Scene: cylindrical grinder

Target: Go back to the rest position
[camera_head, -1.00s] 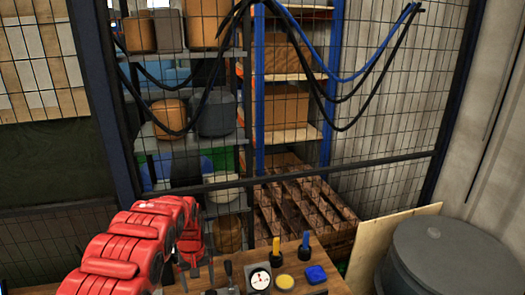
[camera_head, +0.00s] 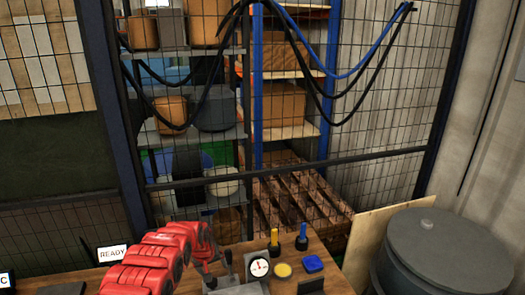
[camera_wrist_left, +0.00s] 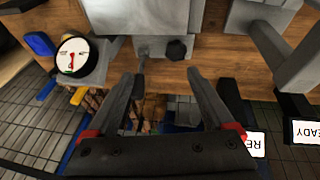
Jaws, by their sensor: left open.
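My left arm comes in from the lower left in the head view, red and bent over the wooden bench (camera_head: 330,280). My left gripper (camera_head: 214,268) is small and partly hidden there, beside a grey fixture with a dial gauge (camera_head: 259,267). In the left wrist view my left gripper (camera_wrist_left: 165,76) has its two dark fingers spread apart, with nothing held between them. Beyond the fingertips, a dark knob (camera_wrist_left: 176,50) on a grey block shows over the wood. My right gripper is not in view.
A yellow knob (camera_head: 283,270), a blue knob (camera_head: 312,264) and two upright handles stand right of the gauge. A READY sign (camera_head: 112,254) is left of my arm. A mesh fence (camera_head: 390,120) stands behind, and a grey lidded drum (camera_head: 440,250) at right.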

